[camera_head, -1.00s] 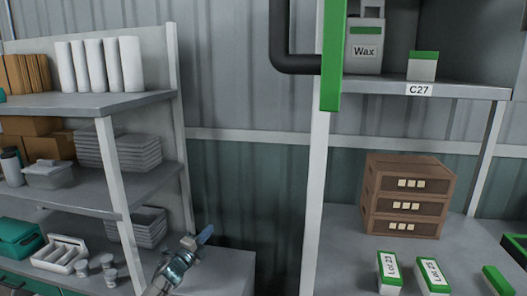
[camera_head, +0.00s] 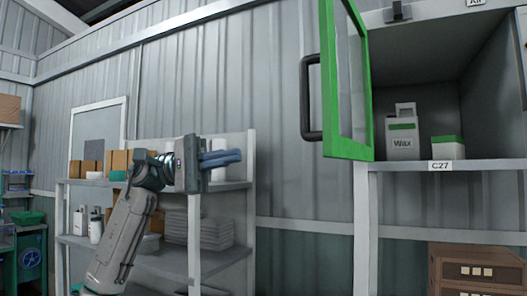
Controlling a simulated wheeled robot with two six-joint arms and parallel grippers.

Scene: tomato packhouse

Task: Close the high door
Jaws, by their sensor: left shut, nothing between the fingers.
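The high door (camera_head: 364,100) is a green-framed door with a clear pane, standing open at the left side of the high cabinet (camera_head: 430,85). A dark bar handle (camera_head: 309,98) is on its left face. Inside the cabinet stand a white Wax jug (camera_head: 403,135) and a small green-and-white box (camera_head: 447,148). My left gripper (camera_head: 238,157) is raised to the left of the door, below and apart from the handle. Its fingers are together, empty, and point right. My right gripper is not in view.
A shelf unit (camera_head: 222,187) with boxes, white rolls and stacked trays stands behind my left arm. Brown crates (camera_head: 476,268) sit below the cabinet at the lower right. The wall between the shelf unit and the door is clear.

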